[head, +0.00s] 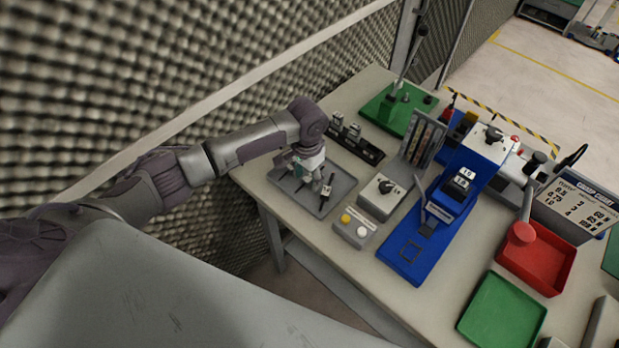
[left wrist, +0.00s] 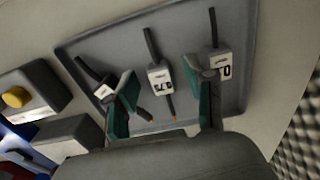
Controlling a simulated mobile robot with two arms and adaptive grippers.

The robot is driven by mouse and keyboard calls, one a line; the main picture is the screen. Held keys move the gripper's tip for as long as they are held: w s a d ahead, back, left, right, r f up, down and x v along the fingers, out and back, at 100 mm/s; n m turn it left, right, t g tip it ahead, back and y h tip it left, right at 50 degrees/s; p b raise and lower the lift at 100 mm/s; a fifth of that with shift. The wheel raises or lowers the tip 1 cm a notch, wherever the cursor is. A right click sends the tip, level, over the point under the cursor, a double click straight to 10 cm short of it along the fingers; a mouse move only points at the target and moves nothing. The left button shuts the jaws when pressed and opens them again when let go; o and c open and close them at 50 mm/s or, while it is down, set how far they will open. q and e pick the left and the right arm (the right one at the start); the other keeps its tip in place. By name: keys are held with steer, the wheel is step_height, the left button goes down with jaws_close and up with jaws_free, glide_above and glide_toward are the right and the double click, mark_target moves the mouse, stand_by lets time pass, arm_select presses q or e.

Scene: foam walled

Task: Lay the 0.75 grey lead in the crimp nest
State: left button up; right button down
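Several short dark leads with white label tags lie on a grey tray (head: 345,185), which also shows in the left wrist view (left wrist: 90,45). The middle lead (left wrist: 158,76) has an upside-down label that seems to read 0.75, with a copper tip toward me. My left gripper (left wrist: 163,108) is open with teal pads, one finger on each side of this lead; I cannot tell its height above it. In the head view the left gripper (head: 308,172) is over the tray. The blue crimp press (head: 405,250) stands right of the tray; its nest is too small to make out.
A grey button box (head: 355,229) and a knob box (head: 380,197) stand between tray and press. A black rack (head: 357,143) is behind the tray. Red (head: 540,262) and green (head: 500,312) trays lie at the right. A foam wall (head: 120,80) runs along the left.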

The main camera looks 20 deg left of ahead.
arm_select(q)
jaws_close()
steer(key=shift+r, duration=0.15)
